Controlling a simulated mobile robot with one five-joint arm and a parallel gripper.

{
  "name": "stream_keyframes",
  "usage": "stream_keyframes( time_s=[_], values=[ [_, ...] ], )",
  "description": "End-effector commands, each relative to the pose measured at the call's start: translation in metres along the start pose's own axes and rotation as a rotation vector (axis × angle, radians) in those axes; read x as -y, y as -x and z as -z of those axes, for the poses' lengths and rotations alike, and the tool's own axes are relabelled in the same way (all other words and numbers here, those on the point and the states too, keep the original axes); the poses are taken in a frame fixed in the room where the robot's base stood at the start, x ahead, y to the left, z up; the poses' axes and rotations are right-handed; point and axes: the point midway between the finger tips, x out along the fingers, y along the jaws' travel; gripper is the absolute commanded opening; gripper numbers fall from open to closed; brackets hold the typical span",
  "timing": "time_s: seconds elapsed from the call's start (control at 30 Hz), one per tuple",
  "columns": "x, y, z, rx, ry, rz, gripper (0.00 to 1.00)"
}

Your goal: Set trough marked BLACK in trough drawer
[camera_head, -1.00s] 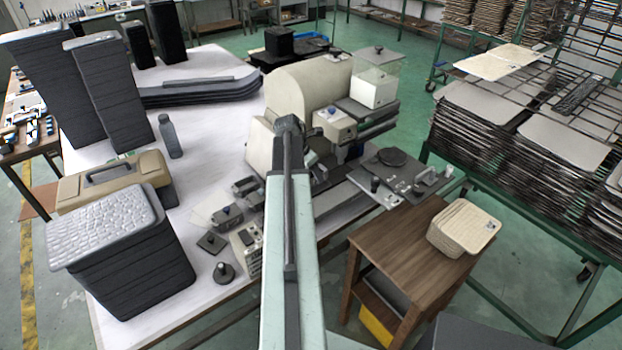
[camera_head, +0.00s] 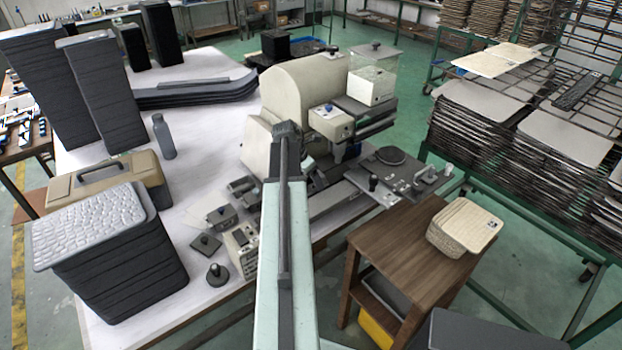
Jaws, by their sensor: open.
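I cannot make out a trough with a readable BLACK mark, nor a drawer I can be sure is the trough drawer. A small brown wooden stand (camera_head: 405,245) at the lower right has an open space under its top. A grey piece (camera_head: 386,297) and a yellow piece (camera_head: 377,322) show inside it. A stack of cream trays (camera_head: 463,228) sits on top; a small dark mark on it is too small to read. My pale arm reaches up the middle over the bench. Its dark far end shows, but my gripper's fingers do not.
The white bench (camera_head: 200,75) holds a beige machine (camera_head: 305,88), a tan toolbox (camera_head: 110,180), a bottle (camera_head: 163,137) and dark tray stacks (camera_head: 120,262). A green rack (camera_head: 520,215) of trays stands at right.

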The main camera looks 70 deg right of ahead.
Motion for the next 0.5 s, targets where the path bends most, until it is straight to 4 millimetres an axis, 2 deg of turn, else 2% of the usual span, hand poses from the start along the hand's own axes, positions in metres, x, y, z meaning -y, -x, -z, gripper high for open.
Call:
stream_keyframes(
  time_s=[0.13, 0.27, 0.5],
  values=[
    [0.0, 0.008, -0.002, 0.0, 0.0, 0.0, 0.78],
    [0.001, 0.028, -0.003, 0.0, 0.001, 0.0, 0.78],
    [0.001, 0.084, -0.005, 0.0, 0.001, 0.0, 0.78]
  ],
)
